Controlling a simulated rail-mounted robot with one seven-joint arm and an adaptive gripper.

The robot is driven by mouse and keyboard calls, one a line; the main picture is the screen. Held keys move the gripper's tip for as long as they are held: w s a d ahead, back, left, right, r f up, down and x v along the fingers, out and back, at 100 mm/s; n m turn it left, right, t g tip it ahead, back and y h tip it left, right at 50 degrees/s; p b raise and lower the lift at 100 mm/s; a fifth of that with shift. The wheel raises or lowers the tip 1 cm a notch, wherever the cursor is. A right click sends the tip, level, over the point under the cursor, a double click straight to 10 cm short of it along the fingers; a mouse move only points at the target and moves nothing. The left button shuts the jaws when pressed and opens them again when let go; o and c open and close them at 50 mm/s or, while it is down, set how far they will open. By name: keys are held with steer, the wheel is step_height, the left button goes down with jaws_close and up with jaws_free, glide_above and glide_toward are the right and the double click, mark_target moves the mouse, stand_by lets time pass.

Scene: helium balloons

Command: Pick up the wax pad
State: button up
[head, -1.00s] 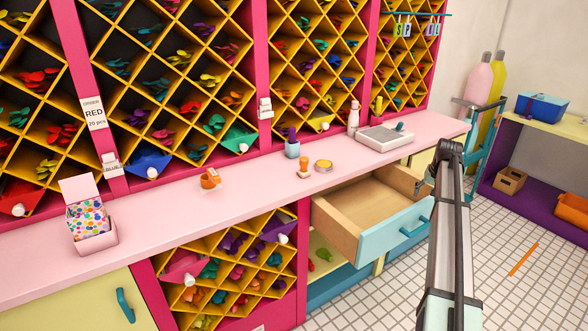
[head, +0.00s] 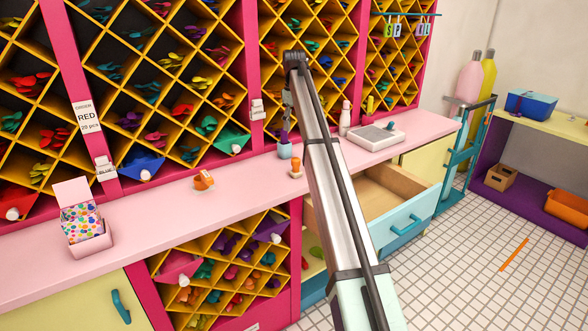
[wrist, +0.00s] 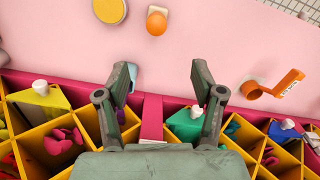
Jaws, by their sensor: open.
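The likely wax pad (wrist: 109,10) is a flat, round yellow disc with a darker rim. It lies on the pink counter at the top left of the wrist view, cut slightly by the frame edge. In the head view my arm hides it. My gripper (wrist: 160,76) is open and empty, its two fingers spread. In the wrist view it is over the shelf edge of the counter, apart from the disc, which lies up and left of the fingers.
An orange-topped stamp (wrist: 157,22) stands beside the disc. A blue cup (head: 285,150) is partly behind my left finger in the wrist view. An orange dispenser (head: 203,181) and a scale (head: 376,136) share the counter. A blue-fronted drawer (head: 408,222) is open below. Yellow lattice shelves rise behind.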

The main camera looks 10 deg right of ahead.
mark_target(296, 159)
step_height(296, 159, down, 11)
steer(key=shift+d+f+p, duration=0.1)
steer(key=shift+d+p, duration=0.05)
steer(key=shift+p, duration=1.05)
steer(key=shift+d+f+p, duration=0.15)
steer(key=shift+f+p, duration=0.35)
steer(key=shift+f, duration=0.8)
steer(key=shift+d+f+p, duration=0.1)
steer(key=shift+f+p, duration=0.35)
steer(key=shift+f, duration=0.85)
steer(key=c, duration=1.3)
